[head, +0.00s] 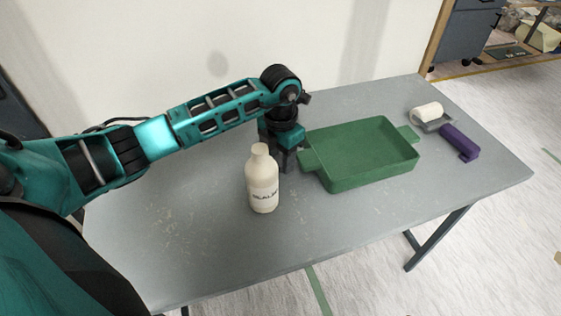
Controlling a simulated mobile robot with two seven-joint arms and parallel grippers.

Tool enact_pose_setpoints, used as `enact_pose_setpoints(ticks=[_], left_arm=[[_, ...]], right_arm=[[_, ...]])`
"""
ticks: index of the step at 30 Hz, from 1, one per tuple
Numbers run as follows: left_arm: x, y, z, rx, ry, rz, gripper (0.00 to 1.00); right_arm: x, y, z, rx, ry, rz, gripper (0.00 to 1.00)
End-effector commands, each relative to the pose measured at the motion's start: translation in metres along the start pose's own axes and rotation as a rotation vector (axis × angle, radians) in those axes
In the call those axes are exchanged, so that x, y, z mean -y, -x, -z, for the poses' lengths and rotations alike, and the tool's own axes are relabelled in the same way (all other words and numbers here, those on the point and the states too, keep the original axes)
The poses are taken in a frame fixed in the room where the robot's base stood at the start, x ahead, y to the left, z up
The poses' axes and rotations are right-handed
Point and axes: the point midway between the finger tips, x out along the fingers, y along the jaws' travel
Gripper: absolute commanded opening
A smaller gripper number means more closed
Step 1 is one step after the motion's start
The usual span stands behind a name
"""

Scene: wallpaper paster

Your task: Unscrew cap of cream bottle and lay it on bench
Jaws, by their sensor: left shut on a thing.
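The cream bottle (263,189) stands upright on the grey bench (210,241), left of the green tray, with dark lettering on its front. Its narrow top is pale cream; I cannot tell whether that is a cap or a bare neck. My left gripper (286,166) points down close to the bench, behind and just right of the bottle, beside the tray's left handle. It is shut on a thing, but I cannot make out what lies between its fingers. My right gripper is not in view.
The green tray (347,185) is empty, with a handle at each end. A white roll (427,111) on a grey holder and a purple tool (459,142) lie at the right. The bench is clear in front of and left of the bottle. A wall stands behind.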

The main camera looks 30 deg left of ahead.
Motion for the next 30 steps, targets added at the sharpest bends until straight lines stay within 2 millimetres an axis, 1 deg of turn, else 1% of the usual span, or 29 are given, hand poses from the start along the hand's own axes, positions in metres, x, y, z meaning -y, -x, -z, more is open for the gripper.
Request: enact_pose_setpoints(ticks=[1,3,9,14,15,21,23,30], left_arm=[[0.000,-0.010,0.001,-0.005,0.001,0.002,0.06],[0.000,-0.016,0.001,-0.001,0.000,0.000,0.06],[0.000,-0.016,0.000,0.000,-0.001,-0.001,0.06],[0.000,-0.020,0.000,-0.001,-0.001,-0.001,0.06],[0.000,-0.020,0.000,-0.001,-0.001,-0.001,0.44],[0.000,-0.019,0.000,-0.001,-0.001,-0.001,0.63],[0.000,-0.019,0.000,-0.001,0.000,-0.001,0.68],[0.000,-0.018,0.000,0.000,0.000,0.000,0.68]], right_arm=[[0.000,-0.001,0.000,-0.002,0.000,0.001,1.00],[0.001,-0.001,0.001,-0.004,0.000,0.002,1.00],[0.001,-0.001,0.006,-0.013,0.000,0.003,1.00],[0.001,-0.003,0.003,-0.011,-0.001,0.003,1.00],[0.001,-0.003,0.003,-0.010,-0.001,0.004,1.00],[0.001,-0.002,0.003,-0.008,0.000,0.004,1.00],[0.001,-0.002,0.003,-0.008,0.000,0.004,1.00],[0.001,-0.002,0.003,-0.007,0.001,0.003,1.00]])
